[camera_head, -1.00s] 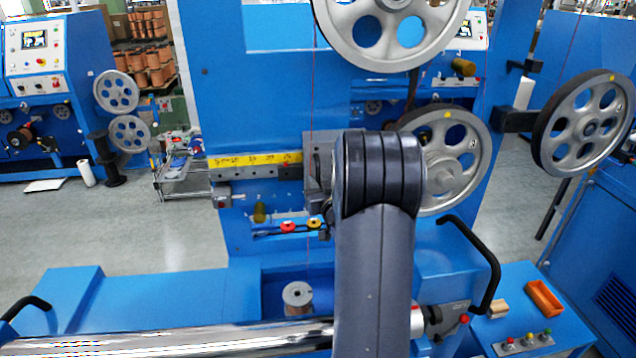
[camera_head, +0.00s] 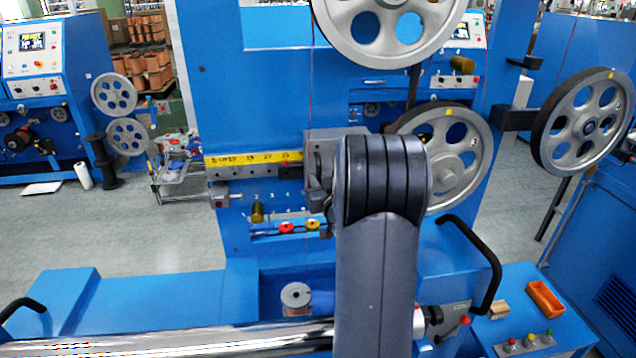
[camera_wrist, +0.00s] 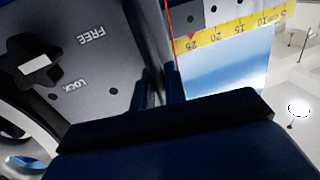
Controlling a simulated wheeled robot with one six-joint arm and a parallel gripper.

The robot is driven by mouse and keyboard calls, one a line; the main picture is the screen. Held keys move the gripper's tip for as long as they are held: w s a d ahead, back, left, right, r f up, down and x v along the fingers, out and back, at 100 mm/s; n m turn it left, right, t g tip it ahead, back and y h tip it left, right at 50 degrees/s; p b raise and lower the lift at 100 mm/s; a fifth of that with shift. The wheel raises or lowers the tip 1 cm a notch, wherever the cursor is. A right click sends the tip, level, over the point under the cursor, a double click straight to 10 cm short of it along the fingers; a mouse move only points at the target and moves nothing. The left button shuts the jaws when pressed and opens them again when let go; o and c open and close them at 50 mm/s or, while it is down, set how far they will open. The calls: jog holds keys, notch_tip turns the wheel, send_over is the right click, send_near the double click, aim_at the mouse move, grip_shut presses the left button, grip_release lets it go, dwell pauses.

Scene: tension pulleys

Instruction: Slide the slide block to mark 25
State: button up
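The slide block (camera_head: 320,150) is a grey metal block at the right end of the yellow scale (camera_head: 238,161), partly hidden behind my arm. In the wrist view, its grey plate (camera_wrist: 95,75) has a black knob and the words FREE and LOCK. The yellow scale also shows in the wrist view (camera_wrist: 228,32), with a small red pointer close to its 25 mark. In the wrist view a dark body fills the bottom, with dark narrow shapes (camera_wrist: 160,86) beside the plate; finger opening and contact are unclear.
A spoked pulley (camera_head: 455,158) stands right of my arm, with a large one (camera_head: 390,25) above and another (camera_head: 588,122) at far right. A thin red wire runs vertically near the block. Black handles (camera_head: 475,255), a spool (camera_head: 297,297) and an orange tray (camera_head: 545,298) lie lower.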

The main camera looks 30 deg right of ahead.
jog(key=o, duration=0.3)
jog(key=shift+o, duration=0.2)
jog(key=b+v, duration=0.2)
jog(key=v, duration=0.9)
jog(key=shift+b, duration=0.35)
jog(key=shift+w+d, duration=0.1)
jog(key=shift+w, duration=0.05)
jog(key=p+x, duration=0.3)
jog(key=x, duration=0.7)
jog(key=shift+w+r, duration=0.1)
jog(key=shift+w, duration=0.35)
jog(key=shift+p, duration=0.6)
jog(key=shift+a, duration=0.2)
